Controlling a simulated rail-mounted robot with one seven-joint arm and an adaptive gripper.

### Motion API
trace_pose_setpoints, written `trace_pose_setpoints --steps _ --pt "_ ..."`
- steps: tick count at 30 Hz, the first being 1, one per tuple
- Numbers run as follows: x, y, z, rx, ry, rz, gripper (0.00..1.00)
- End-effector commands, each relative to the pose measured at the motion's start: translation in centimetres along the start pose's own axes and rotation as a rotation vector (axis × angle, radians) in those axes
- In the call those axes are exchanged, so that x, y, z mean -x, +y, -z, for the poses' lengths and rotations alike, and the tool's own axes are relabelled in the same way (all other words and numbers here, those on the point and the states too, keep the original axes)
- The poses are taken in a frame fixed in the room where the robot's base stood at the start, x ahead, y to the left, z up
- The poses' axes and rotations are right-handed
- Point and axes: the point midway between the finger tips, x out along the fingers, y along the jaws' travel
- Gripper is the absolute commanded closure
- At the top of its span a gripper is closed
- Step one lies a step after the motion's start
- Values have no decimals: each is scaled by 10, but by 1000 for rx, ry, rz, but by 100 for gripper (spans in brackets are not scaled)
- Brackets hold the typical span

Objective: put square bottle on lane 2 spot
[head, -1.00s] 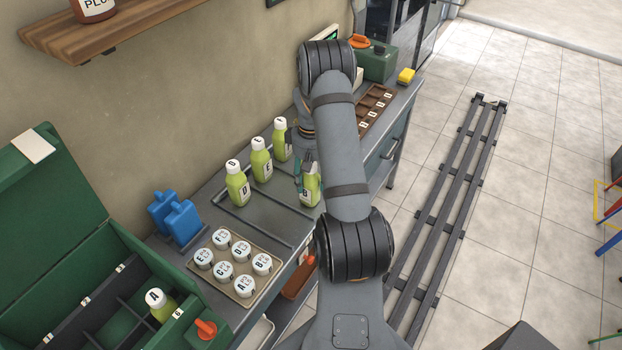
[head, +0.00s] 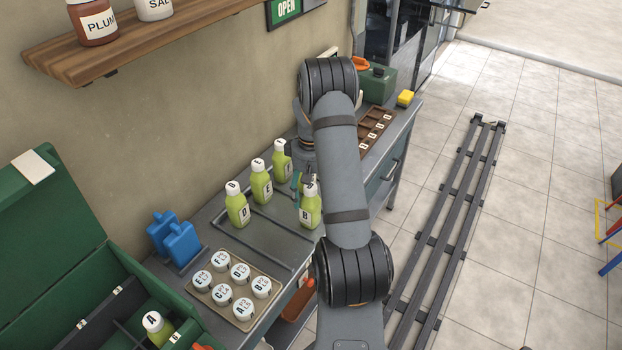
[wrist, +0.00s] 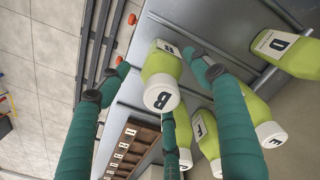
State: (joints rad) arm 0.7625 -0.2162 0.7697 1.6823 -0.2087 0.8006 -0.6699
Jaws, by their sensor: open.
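Several square-looking bottles with green contents and white caps stand on the grey bench (head: 222,258). Bottle B (head: 311,212) stands in front, with bottles D (head: 237,211), E (head: 261,188) and F (head: 281,163) behind it. My gripper (head: 303,187) is at the top of bottle B, partly hidden by my arm. In the wrist view, its green fingers (wrist: 158,72) are spread apart around bottle B (wrist: 161,72), with gaps visible. Bottle A (head: 156,327) is in the green case. Dark rails divide the bench; no lane number is readable.
A tray of lettered white caps (head: 233,285) and blue containers (head: 181,244) stand on the bench left of the bottles. A brown slotted rack (head: 377,130) and a green box (head: 376,85) are at the far end. A wooden shelf (head: 130,40) hangs above.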

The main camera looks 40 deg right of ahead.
Motion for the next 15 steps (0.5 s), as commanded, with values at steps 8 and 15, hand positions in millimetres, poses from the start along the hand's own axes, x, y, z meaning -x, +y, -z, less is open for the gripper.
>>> trace_pose_setpoints --steps 8,15 --pt "60 0 2 1 5 -3 36" --pt "85 0 0 1 0 0 36"
